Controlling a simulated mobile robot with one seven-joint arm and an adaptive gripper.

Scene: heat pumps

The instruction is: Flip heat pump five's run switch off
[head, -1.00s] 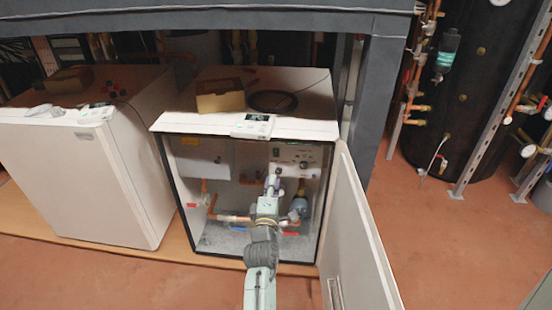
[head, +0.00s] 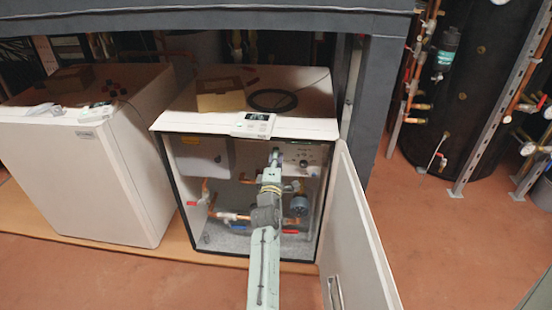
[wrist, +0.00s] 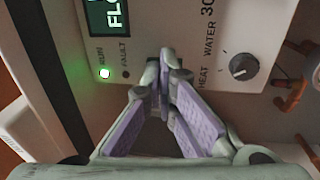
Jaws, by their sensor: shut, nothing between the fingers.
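The open white heat pump cabinet (head: 186,228) stands in the middle of the head view; no number is readable on it. Inside, at the upper right, is its control panel (head: 312,150). In the wrist view the panel (wrist: 215,15) has a lit display (wrist: 107,16), a glowing green RUN light (wrist: 104,73), a dark FAULT light (wrist: 126,74) and a black dial (wrist: 243,67). My gripper (head: 275,157) is shut and empty at the panel. Its fingertips (wrist: 165,66) are in front of or against the panel; contact is unclear. The run switch is hidden, apparently behind them.
The cabinet's open door (head: 362,235) stands on the right. Pipes and valves (head: 228,216) fill the cabinet's lower part. A cardboard box (head: 220,96) and a controller (head: 254,124) sit on top. A second closed white unit (head: 75,175) stands at left.

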